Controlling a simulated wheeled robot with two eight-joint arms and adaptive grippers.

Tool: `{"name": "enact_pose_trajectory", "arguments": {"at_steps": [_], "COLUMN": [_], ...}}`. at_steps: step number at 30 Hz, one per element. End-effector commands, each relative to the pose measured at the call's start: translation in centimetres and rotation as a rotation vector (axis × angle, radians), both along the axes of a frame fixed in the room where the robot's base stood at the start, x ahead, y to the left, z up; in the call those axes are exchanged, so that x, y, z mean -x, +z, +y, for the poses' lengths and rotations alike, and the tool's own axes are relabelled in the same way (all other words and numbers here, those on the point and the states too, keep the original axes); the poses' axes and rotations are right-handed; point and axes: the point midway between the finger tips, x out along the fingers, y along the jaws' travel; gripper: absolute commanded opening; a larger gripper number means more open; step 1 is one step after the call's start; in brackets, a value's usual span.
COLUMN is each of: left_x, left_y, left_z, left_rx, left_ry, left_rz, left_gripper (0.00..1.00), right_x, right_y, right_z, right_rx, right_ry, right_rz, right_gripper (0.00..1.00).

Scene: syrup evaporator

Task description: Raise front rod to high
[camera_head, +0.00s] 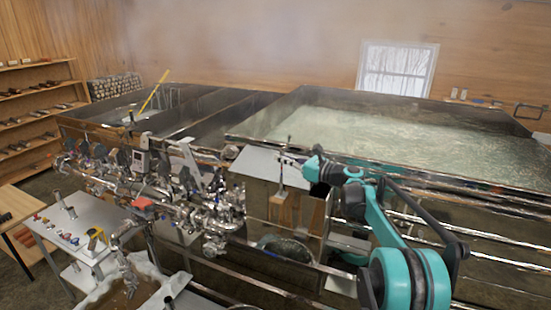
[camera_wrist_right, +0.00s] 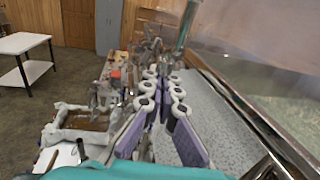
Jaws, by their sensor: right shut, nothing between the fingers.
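A thin upright rod (camera_head: 281,172) with a small block near its foot stands at the front metal box beside the large pan. A second short rod tip (camera_head: 289,139) shows just behind it. My right gripper (camera_head: 287,160) reaches in from the right, its fingertips close beside the front rod's upper part; I cannot tell if they touch it. In the wrist view the right gripper's purple-padded fingers (camera_wrist_right: 162,75) point away with their tips close together and nothing seen between them. A grey-green bar (camera_wrist_right: 187,25) rises past the tips there. My left gripper is out of view.
The steaming pan (camera_head: 262,118) lies behind the box. Crowded valves and pipes (camera_head: 215,215) stand to the left. A small metal table (camera_head: 50,232) with small parts is at the lower left. Metal rails (camera_head: 265,288) cross the front.

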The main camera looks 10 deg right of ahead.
Motion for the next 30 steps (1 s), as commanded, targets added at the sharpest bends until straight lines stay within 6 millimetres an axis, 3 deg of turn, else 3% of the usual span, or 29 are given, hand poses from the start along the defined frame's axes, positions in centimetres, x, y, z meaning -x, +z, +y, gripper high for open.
{"name": "enact_pose_trajectory", "arguments": {"at_steps": [8,15,22,23,26,30], "left_x": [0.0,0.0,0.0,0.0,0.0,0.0], "left_y": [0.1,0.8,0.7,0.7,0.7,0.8], "left_z": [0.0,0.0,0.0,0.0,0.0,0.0], "left_rx": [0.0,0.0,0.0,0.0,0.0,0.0], "left_ry": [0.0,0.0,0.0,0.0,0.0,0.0], "left_rz": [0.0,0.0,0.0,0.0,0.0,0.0], "left_gripper": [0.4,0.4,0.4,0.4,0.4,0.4], "right_x": [0.0,0.1,0.0,0.0,0.0,0.0], "right_y": [0.2,3.0,3.2,3.2,3.3,3.2], "right_z": [0.2,0.2,0.1,0.1,0.1,0.1], "right_rx": [-0.001,-0.001,-0.004,-0.005,-0.006,-0.006], "right_ry": [0.003,0.004,0.003,0.002,0.002,0.002], "right_rz": [-0.001,0.0,-0.001,-0.002,-0.002,-0.001], "right_gripper": [0.0,0.0,0.0,0.01,0.25,0.25]}}
